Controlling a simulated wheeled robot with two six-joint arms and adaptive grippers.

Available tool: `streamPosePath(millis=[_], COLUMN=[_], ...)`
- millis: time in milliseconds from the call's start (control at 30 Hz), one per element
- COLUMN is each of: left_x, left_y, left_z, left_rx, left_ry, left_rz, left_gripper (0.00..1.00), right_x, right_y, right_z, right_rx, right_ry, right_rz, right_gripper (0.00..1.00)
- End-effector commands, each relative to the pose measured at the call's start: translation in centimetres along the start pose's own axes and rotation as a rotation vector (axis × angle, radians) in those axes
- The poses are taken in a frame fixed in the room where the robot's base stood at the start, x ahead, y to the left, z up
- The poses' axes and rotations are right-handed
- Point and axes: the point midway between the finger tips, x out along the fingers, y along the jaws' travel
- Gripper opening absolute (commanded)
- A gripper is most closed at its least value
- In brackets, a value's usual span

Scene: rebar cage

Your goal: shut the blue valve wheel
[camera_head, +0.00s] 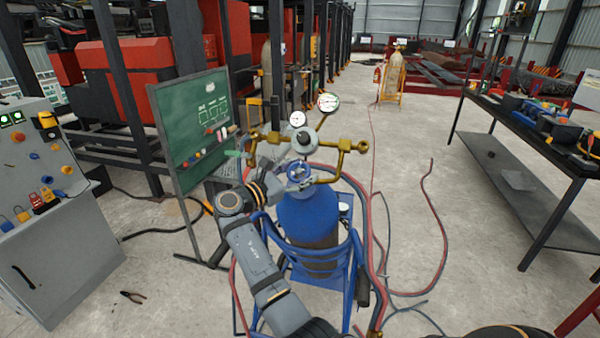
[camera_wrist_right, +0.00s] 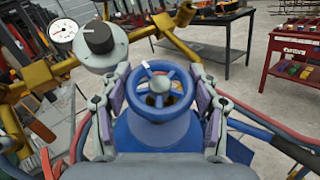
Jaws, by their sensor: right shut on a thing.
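The blue valve wheel (camera_wrist_right: 147,70) sits on top of the blue gas cylinder (camera_head: 305,215), below a brass regulator with gauges. It has spokes, a round silver hub and a small white mark on its upper left rim. In the head view the wheel (camera_head: 299,172) is small and partly covered. My right gripper (camera_wrist_right: 158,88) has one finger on each side of the wheel and is shut on its rim. In the head view my right gripper (camera_head: 283,168) reaches the wheel from the left. My left gripper is not in view.
The brass pipes (camera_head: 342,146) and round gauges (camera_head: 329,102) stand close above the wheel. A blue cart frame (camera_head: 350,262) and red and blue hoses (camera_head: 437,225) surround the cylinder. A green board (camera_head: 195,125) stands left, a workbench (camera_head: 530,130) right. Pliers (camera_head: 132,297) lie on the floor.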

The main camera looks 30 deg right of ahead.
Motion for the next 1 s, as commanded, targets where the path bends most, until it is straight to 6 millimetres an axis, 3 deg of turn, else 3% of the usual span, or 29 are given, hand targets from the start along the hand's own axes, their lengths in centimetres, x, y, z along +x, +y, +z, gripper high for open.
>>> streamPosePath(millis=[200, 233, 400, 767, 1000], left_x=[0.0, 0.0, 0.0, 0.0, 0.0], left_y=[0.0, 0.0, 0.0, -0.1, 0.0], left_z=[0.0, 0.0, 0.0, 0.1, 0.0], left_rx=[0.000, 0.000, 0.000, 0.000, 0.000], left_ry=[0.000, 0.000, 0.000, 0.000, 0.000], left_rz=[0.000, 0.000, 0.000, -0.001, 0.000], left_gripper=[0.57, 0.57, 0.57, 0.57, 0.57], right_x=[0.0, 0.0, 0.0, 0.0, 0.2], right_y=[-0.1, -0.1, -0.1, 0.1, 1.4], right_z=[-0.2, -0.2, -0.1, 0.4, 5.0], right_rx=[0.000, 0.000, 0.000, 0.003, 0.008], right_ry=[0.003, 0.003, 0.002, 0.001, 0.001], right_rz=[-0.001, -0.001, 0.000, 0.001, 0.001], right_gripper=[0.30, 0.64, 0.85, 0.85, 0.85])
